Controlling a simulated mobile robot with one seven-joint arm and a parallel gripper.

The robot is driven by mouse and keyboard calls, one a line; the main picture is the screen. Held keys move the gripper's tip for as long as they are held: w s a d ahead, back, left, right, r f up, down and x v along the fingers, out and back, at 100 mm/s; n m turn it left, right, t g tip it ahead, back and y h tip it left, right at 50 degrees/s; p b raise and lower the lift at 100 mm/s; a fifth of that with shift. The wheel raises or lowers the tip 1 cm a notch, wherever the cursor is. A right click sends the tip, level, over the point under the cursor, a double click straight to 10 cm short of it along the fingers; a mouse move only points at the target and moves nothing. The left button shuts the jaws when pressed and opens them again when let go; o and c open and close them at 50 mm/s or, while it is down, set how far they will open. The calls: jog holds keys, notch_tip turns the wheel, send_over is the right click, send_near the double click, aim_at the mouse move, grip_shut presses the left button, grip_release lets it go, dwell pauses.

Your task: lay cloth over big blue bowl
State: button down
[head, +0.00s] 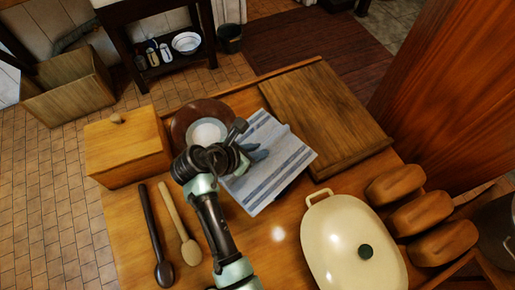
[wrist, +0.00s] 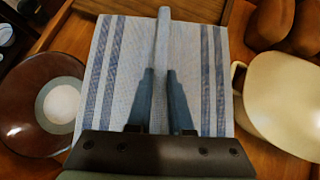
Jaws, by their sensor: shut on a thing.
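The cloth (head: 284,165), white with blue stripes, is spread out near the middle of the wooden counter. My gripper (head: 256,153) is over its left part, and the fingers are shut on a raised fold of it. In the wrist view the fold stands between my fingertips (wrist: 160,72), and the cloth (wrist: 128,60) spreads out flat on both sides. A dark shadow shows along its lower right edge in the head view. I cannot tell whether anything lies under it. No clearly blue big bowl shows in either view.
A brown dish with a pale centre (head: 207,132) lies left of the cloth, beside a wooden box (head: 127,150). A cutting board (head: 325,112) lies behind right. A cream lidded pot (head: 345,235) and bread loaves (head: 418,215) stand right. Two spoons (head: 152,235) lie front left.

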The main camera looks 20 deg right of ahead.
notch_tip(320, 180, down, 3)
jog(key=b, duration=0.3)
jog(key=shift+f, duration=0.2)
notch_tip(320, 180, down, 2)
jog(key=shift+f+b, duration=0.1)
jog(key=shift+b, duration=0.4)
jog(key=shift+r+p, duration=0.2)
jog(key=shift+p, duration=0.3)
jog(key=shift+f+p, duration=0.35)
jog(key=shift+f, duration=0.25)
dwell(0.7)
jog(key=c, duration=0.7)
grip_release()
jog(key=shift+c, duration=0.2)
